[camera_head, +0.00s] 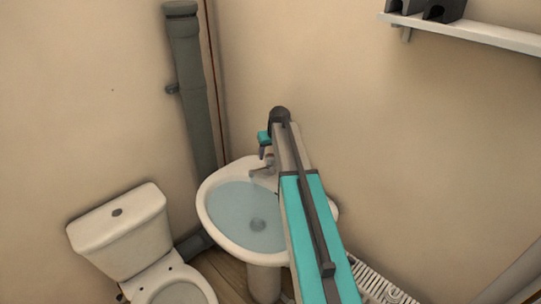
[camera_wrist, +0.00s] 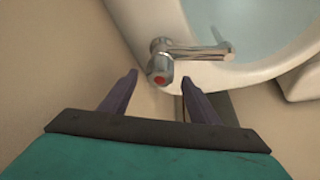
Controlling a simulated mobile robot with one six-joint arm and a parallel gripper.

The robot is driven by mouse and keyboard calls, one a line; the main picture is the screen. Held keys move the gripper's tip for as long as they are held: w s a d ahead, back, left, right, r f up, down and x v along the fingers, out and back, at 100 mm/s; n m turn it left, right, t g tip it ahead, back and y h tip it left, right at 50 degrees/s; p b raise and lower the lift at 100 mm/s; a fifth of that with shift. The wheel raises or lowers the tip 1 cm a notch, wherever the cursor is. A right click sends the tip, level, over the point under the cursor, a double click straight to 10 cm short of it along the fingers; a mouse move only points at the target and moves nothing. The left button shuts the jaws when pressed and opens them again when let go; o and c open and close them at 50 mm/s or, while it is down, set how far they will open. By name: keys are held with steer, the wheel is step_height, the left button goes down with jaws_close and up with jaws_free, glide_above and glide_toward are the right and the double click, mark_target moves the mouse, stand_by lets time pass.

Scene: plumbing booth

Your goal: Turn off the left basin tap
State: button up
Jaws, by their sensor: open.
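A chrome basin tap with a red mark (camera_wrist: 158,78) shows in the wrist view at the basin's rim, its spout pointing right over the bowl. A pale streak below the spout tip may be running water. The same tap (camera_head: 263,172) shows in the head view at the back of the white basin (camera_head: 209,218). My gripper (camera_wrist: 158,80) is open, its two dark fingers on either side of the tap's marked end in the picture; contact cannot be told. In the head view my gripper (camera_head: 264,145) is above the tap. My arm hides the basin's right part.
A white toilet (camera_head: 118,235) stands left of the basin. A grey pipe (camera_head: 188,90) runs up the wall behind. A shelf (camera_head: 470,32) with dark objects is at upper right. A white slatted item (camera_head: 380,285) lies low on the right.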

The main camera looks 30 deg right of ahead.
mark_target(270, 156)
steer(key=shift+p+x, duration=0.35)
steer(key=shift+x, duration=1.15)
steer(key=c, duration=1.1)
steer(key=shift+o, duration=0.2)
